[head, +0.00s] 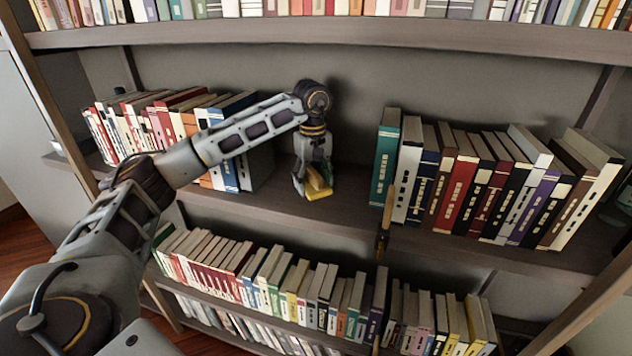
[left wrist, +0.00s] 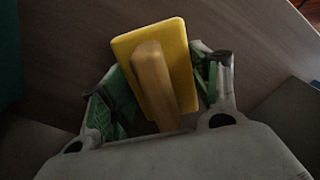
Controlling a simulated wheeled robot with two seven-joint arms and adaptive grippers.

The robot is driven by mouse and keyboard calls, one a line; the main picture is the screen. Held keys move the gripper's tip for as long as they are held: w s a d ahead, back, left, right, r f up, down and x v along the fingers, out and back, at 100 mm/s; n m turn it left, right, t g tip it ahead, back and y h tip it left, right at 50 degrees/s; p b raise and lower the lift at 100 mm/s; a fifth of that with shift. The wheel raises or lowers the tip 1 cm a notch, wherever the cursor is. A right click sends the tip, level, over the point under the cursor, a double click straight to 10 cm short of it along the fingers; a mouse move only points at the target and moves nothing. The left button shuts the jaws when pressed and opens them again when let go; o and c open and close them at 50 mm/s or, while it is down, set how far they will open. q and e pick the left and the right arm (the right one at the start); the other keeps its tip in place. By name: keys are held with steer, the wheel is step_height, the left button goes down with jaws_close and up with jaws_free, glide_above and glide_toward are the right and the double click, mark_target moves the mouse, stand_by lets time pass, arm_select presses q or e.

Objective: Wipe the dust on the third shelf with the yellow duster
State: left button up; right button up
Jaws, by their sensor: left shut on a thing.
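The yellow duster (head: 319,194) has a yellow pad and a tan wooden handle. My left gripper (head: 313,176) is shut on the duster's handle and points down in the gap between two groups of books. The duster is at the shelf (head: 345,208), pad down; I cannot tell whether the pad touches the surface. In the left wrist view the duster (left wrist: 180,50) sits between the gripper's green-padded fingers (left wrist: 160,95), with the brown shelf board (left wrist: 255,45) beyond. I can make out no dust on the shelf. My right gripper is not in view.
Books (head: 160,120) stand on the left of this shelf, partly behind my left arm. More books (head: 480,185) start at a teal one (head: 383,157) on the right. A shelf board (head: 330,32) runs above, and a row of books (head: 290,290) fills the shelf below.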

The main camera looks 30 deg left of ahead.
mark_target(341, 187)
arm_select(q)
steer(key=shift+a+f, duration=0.15)
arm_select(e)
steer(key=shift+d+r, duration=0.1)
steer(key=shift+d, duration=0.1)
arm_select(q)
steer(key=shift+w+a+p, duration=0.2)
steer(key=shift+w+p, duration=0.2)
steer(key=shift+w, duration=0.85)
steer(key=shift+a, duration=0.1)
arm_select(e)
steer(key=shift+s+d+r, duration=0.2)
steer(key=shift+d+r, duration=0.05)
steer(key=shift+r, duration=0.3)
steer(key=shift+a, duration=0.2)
arm_select(q)
steer(key=shift+w+d+p, duration=0.25)
steer(key=shift+d+p, duration=0.1)
steer(key=shift+d, duration=0.55)
steer(key=shift+w+d+p, duration=0.25)
steer(key=shift+d+p, duration=0.1)
steer(key=shift+d, duration=0.5)
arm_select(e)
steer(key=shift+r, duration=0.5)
arm_select(q)
steer(key=shift+d, duration=0.1)
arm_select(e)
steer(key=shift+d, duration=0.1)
